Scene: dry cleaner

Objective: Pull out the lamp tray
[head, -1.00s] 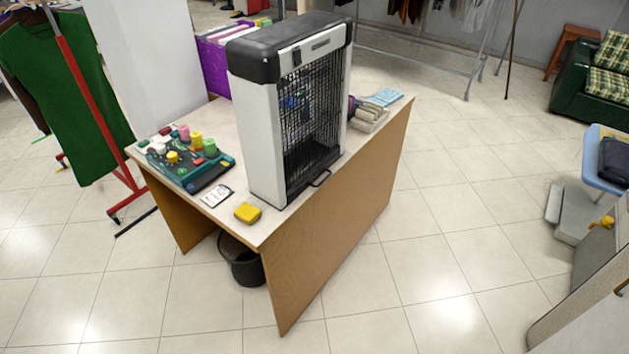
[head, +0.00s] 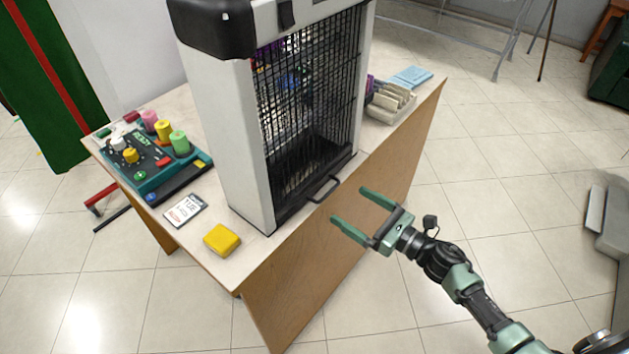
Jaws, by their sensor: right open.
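The lamp unit (head: 207,135) is a tall white and black box with a dark wire grille (head: 308,100) on its front. It stands upright on the table. At its foot is the black lamp tray with a small loop handle (head: 322,189) sticking out at the front edge; the tray sits in the unit. My right gripper (head: 347,208) is open and empty, with green fingers pointing left toward the handle. It is a little to the right of and below the handle in the picture, apart from it. My left gripper is not in view.
The table (head: 215,267) has a wooden side panel. On it are a yellow block (head: 221,239), a card (head: 184,210), a teal tray (head: 160,180) with thread spools, and a beige holder (head: 391,103). A red stand (head: 100,198) is at left.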

